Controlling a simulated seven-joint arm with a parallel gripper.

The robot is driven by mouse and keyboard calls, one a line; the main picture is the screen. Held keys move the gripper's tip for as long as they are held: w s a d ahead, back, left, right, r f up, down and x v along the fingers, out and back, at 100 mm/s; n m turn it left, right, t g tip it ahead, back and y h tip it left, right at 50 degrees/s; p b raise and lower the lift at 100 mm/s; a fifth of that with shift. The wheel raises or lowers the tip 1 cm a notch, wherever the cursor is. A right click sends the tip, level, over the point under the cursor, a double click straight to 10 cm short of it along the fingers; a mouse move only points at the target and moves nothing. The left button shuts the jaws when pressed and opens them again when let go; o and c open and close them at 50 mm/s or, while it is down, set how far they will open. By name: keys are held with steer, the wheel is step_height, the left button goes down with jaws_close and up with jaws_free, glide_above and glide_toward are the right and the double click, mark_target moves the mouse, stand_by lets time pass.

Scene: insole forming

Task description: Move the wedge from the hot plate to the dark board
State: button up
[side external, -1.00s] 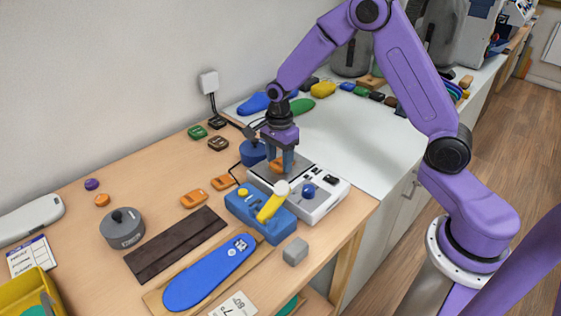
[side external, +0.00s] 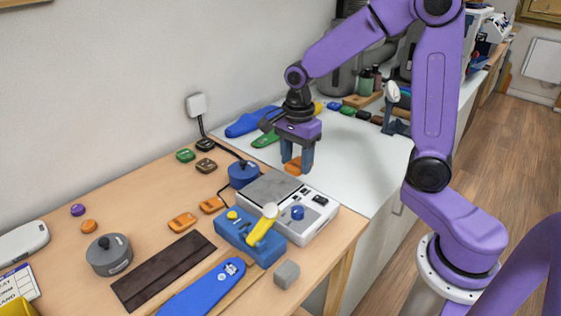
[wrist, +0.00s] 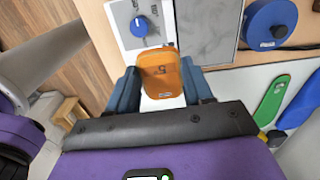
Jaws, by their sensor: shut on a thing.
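The orange wedge (side external: 293,167) is between the two blue-grey fingers of my gripper (side external: 297,162), which is shut on it. In the wrist view the wedge (wrist: 160,73) sits between both fingers (wrist: 158,88). My gripper holds it raised, just behind and to the right of the hot plate (side external: 271,189) in the side view. The hot plate's grey top is bare and also shows in the wrist view (wrist: 207,32). The dark board (side external: 163,271) lies flat on the wooden table at the front left, with nothing on it.
Two orange pieces (side external: 182,222) lie between board and hot plate. A blue block with a yellow handle (side external: 245,237) stands before the hot plate. A blue round pot (side external: 242,174), a grey lidded pot (side external: 109,256), a blue insole (side external: 205,289) and a grey cube (side external: 287,274) stand nearby.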

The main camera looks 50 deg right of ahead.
steer(key=shift+s+r, duration=1.1)
steer(key=shift+s, duration=1.35)
steer(key=w+a+f+n, duration=0.2)
steer(key=a, duration=0.7)
steer(key=w+a+f+n, duration=0.2)
steer(key=a, duration=0.8)
glide_above(190, 248)
steer(key=s, duration=0.1)
steer(key=f, duration=0.8)
steer(key=shift+d+f, duration=0.1)
steer(key=shift+d, duration=0.25)
steer(key=shift+w+a+f, duration=0.35)
steer(key=shift+w+f, duration=0.2)
steer(key=shift+f, duration=1.75)
steer(key=shift+f, duration=0.1)
steer(key=o, duration=1)
